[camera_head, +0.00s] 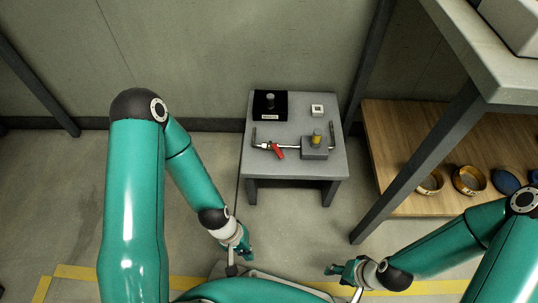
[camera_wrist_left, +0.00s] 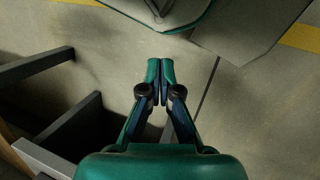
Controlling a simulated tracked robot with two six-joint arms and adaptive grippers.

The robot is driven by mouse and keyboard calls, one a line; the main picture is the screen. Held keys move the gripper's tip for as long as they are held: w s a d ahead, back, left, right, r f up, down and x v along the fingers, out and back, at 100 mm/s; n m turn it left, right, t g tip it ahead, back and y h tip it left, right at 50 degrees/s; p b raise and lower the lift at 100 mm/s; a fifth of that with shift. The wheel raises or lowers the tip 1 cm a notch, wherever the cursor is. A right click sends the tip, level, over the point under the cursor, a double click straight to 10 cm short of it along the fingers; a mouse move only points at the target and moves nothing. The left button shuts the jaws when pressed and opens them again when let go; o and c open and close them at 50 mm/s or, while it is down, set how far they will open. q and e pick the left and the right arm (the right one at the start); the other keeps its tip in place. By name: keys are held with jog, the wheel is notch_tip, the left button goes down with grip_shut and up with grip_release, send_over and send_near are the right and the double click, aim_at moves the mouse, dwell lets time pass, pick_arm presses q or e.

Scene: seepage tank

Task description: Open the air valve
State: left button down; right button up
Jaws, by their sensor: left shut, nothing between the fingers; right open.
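A valve with a red handle (camera_head: 278,152) sits on a thin pipe on the small grey table (camera_head: 290,125) in the head view. The pipe runs to a grey block with a yellow cylinder (camera_head: 317,136) on top. My left gripper (camera_head: 246,254) is shut and empty, low in front of the table and well apart from the valve. It also shows in the left wrist view (camera_wrist_left: 160,62), fingertips together above the floor. My right gripper (camera_head: 332,270) is open and empty, lower right of the table, also apart from the valve.
A black box with a knob (camera_head: 270,104) and a small white square part (camera_head: 317,110) stand at the table's back. A wooden shelf (camera_head: 400,130) with several rings and a dark frame post stand at the right. Floor left of the table is clear.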

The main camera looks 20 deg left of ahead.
pick_arm(q)
jog(key=s+n+g, duration=0.1)
jog(key=n, duration=0.1)
jog(key=n+t+h+p, duration=0.1)
jog(key=n+t+h, duration=0.8)
jog(key=n+t, duration=0.9)
send_near(276, 148)
jog(key=w+d+n+g+b, duration=0.1)
jog(key=w+d+r+n+g+b, duration=0.1)
jog(key=d, duration=0.1)
jog(key=w+d+g+b, duration=0.1)
jog(key=w+b, duration=0.1)
jog(key=shift+d+r+n, duration=0.3)
jog(key=shift+n, duration=0.1)
